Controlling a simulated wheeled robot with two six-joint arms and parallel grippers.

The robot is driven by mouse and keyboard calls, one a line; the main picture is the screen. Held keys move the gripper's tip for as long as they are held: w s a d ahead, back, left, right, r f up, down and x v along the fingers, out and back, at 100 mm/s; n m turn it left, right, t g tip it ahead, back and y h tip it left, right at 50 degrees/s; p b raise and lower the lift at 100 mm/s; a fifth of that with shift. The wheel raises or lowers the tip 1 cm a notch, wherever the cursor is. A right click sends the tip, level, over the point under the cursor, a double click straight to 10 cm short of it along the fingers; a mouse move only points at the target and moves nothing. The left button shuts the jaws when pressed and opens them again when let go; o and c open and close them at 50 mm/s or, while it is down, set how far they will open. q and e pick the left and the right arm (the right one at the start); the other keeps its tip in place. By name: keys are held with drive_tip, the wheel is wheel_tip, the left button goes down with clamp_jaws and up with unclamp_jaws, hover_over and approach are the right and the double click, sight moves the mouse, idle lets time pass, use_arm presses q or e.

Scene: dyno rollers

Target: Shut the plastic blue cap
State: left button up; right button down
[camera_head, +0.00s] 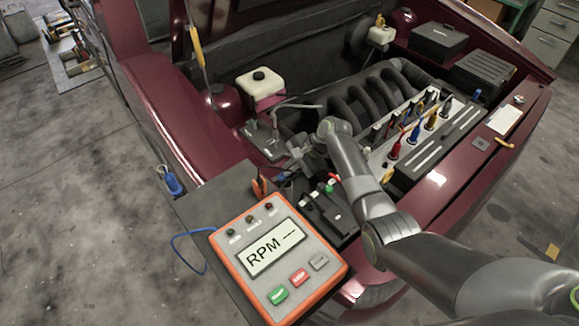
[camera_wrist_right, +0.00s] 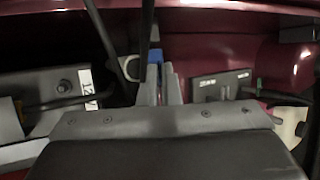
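A small blue piece (camera_wrist_right: 155,56) shows in the right wrist view, just past the fingertips of my right gripper (camera_wrist_right: 160,72); whether it is the cap, or is touched, I cannot tell. The two fingers stand close together, with a narrow dark gap. In the head view my right gripper (camera_head: 286,173) is low at the left front of the engine bay, left of the battery (camera_head: 330,212). A small blue piece (camera_head: 477,94) also shows at the bay's right side. I cannot tell whether these are the same kind of part. My left gripper is not in view.
An orange RPM meter (camera_head: 317,268) stands on a dark surface (camera_head: 225,198) at the front left. A white reservoir (camera_head: 257,84) with a black cap stands behind my right gripper. The engine with coloured-handled plugs (camera_head: 415,133) lies right of my arm. Open floor is at left.

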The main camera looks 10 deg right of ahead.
drive_tip(key=shift+s, duration=0.15)
drive_tip(key=shift+s+d+f+t+y+p, duration=0.1)
drive_tip(key=shift+s+d+t+y+p, duration=0.2)
drive_tip(key=shift+t+p, duration=0.15)
drive_tip(key=shift+s+d+f+n+t+y+b, duration=0.35)
drive_tip(key=shift+s+d+f+t+y+b, duration=0.15)
drive_tip(key=shift+s+f+t+y, duration=0.3)
drive_tip(key=shift+s+d+f+n+t+y+b, duration=0.4)
drive_tip(key=shift+s+f+t+y, duration=0.2)
drive_tip(key=shift+t, duration=0.25)
drive_tip(key=shift+f, duration=0.1)
drive_tip(key=c, duration=1.6)
unclamp_jaws()
drive_tip(key=shift+c, duration=0.2)
